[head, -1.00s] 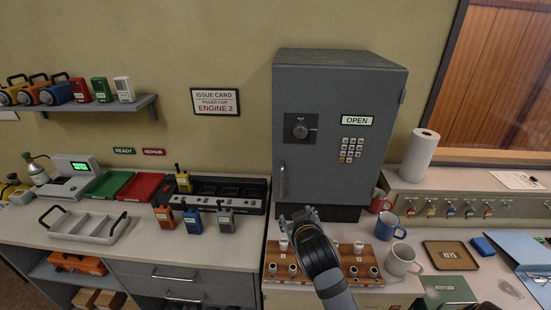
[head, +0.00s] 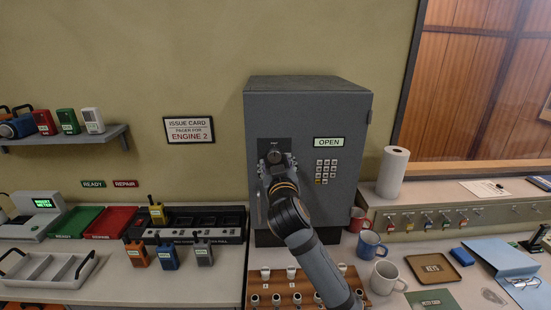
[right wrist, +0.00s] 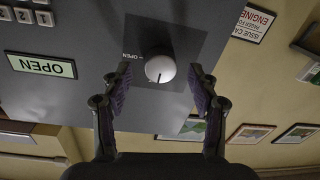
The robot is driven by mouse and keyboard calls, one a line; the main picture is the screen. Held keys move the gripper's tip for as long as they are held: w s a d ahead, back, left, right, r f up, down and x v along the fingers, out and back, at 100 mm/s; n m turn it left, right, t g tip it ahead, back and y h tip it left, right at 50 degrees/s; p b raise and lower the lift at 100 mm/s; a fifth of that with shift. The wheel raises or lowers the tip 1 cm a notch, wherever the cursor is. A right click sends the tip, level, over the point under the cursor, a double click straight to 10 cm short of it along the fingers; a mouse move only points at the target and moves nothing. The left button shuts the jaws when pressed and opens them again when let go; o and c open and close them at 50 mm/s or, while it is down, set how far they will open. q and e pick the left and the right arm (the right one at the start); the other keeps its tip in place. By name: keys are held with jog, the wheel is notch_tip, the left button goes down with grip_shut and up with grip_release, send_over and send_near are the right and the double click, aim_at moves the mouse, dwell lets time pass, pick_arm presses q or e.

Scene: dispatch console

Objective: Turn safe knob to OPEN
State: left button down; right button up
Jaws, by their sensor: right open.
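The grey safe (head: 310,110) stands on the counter with its door shut. Its round knob (head: 275,156) sits on a dark plate and is partly hidden by my right gripper in the head view. In the right wrist view the pale knob (right wrist: 160,67) lies between the fingertips, with its dark line pointing down in that picture, away from the OPEN mark (right wrist: 133,56) at its left. My right gripper (right wrist: 161,82) is open around the knob, with a gap on both sides. My left gripper is out of view.
A keypad (head: 327,171) and an OPEN sign (head: 328,142) are on the safe door, right of the knob. A vertical handle (head: 258,208) is below left. A wooden rack (head: 290,289), mugs and radios stand on the counter below.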

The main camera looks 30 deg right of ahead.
jog(key=shift+x, duration=0.8)
jog(key=shift+w, duration=0.2)
jog(key=c, duration=1.2)
